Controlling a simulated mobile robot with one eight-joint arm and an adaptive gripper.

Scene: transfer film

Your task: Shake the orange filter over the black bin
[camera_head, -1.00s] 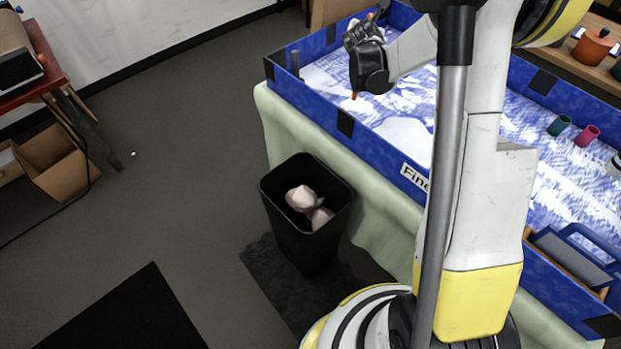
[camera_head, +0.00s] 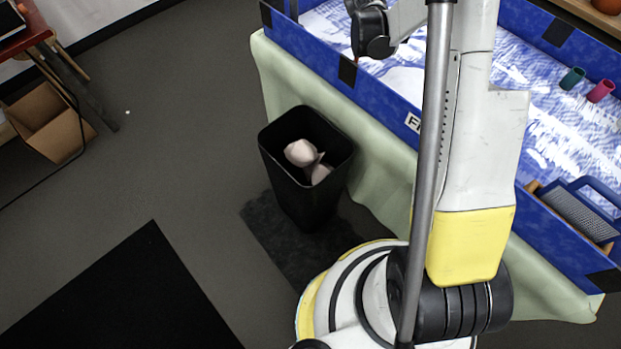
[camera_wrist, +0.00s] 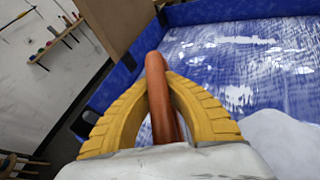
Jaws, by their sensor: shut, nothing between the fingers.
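The black bin (camera_head: 292,198) stands upright on the floor beside the table, open at the top, with pale crumpled pieces inside. My gripper (camera_wrist: 155,82) shows in the wrist view as two yellow ribbed fingers drawn together. An orange-brown rod (camera_wrist: 161,105) runs along the middle of the fingers; I cannot tell how it is attached or whether it belongs to the filter. In the head view my black wrist (camera_head: 370,30) is over the near-left edge of the blue tray, beyond the bin, and the fingers are largely out of frame. I cannot pick out an orange filter for certain.
A blue-walled tray (camera_head: 401,112) with white and blue contents fills the green-draped table. A teal cup (camera_head: 572,78), a pink cup (camera_head: 600,91) and a blue-handled grey mesh tool (camera_head: 583,215) are at right. A cardboard box (camera_head: 52,125) is at left. Floor around the bin is open.

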